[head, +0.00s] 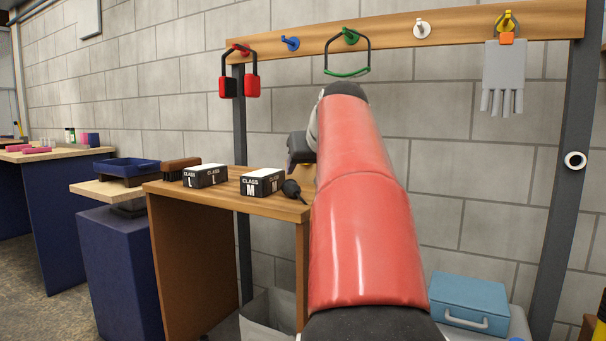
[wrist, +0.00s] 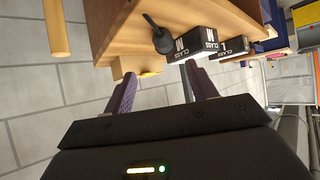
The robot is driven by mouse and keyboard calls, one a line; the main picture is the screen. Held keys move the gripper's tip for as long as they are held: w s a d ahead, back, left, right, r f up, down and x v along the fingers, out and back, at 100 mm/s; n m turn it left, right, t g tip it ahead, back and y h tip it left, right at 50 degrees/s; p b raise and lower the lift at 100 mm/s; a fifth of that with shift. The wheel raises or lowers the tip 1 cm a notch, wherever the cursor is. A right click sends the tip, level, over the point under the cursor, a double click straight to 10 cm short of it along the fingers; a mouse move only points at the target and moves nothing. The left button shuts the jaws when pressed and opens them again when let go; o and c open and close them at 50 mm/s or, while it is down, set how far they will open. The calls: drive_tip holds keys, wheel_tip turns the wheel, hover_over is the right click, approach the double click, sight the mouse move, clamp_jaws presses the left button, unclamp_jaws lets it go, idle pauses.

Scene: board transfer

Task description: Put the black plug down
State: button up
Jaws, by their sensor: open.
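The black plug (head: 292,188) rests on the wooden table at its right end, beside the box marked CLASS M. In the wrist view the plug (wrist: 162,41) lies near the table edge, with its thin stem pointing away from the box. My gripper (wrist: 160,83) is open and empty. Its two purple-grey fingers are spread apart, and the plug is beyond the fingertips, not between them. In the head view my red arm hides most of the gripper, and only a dark part (head: 300,148) shows above the table's right end.
Boxes marked CLASS M (head: 262,182) and CLASS L (head: 205,175) stand on the wooden table (head: 225,194). A blue tray (head: 122,167) is to the left. A wooden rail (head: 390,32) with hooks is above. A blue case (head: 470,300) sits low at right. A grey bin (head: 262,318) is below.

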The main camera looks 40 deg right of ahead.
drive_tip(key=shift+s+a+r, duration=0.15)
drive_tip(key=shift+s+r, duration=0.15)
drive_tip(key=shift+s, duration=0.15)
drive_tip(key=shift+a, duration=0.15)
drive_tip(key=s+a+f+n+g+y, duration=0.1)
drive_tip(key=s+a+f+y, duration=0.15)
drive_tip(key=a+f, duration=0.55)
drive_tip(key=s+a+f+n+g+y, duration=0.1)
drive_tip(key=s+a+f, duration=0.4)
drive_tip(key=a, duration=0.6)
drive_tip(key=s+a+f+n+g, duration=0.1)
drive_tip(key=s+a+f, duration=0.4)
drive_tip(key=f, duration=0.5)
drive_tip(key=s+a+f+n+g, duration=0.1)
drive_tip(key=s+a+f, duration=0.4)
drive_tip(key=f, duration=0.5)
drive_tip(key=shift+s+a+f+g+y, duration=0.35)
drive_tip(key=shift+s+f+g, duration=0.05)
drive_tip(key=shift+s, duration=0.85)
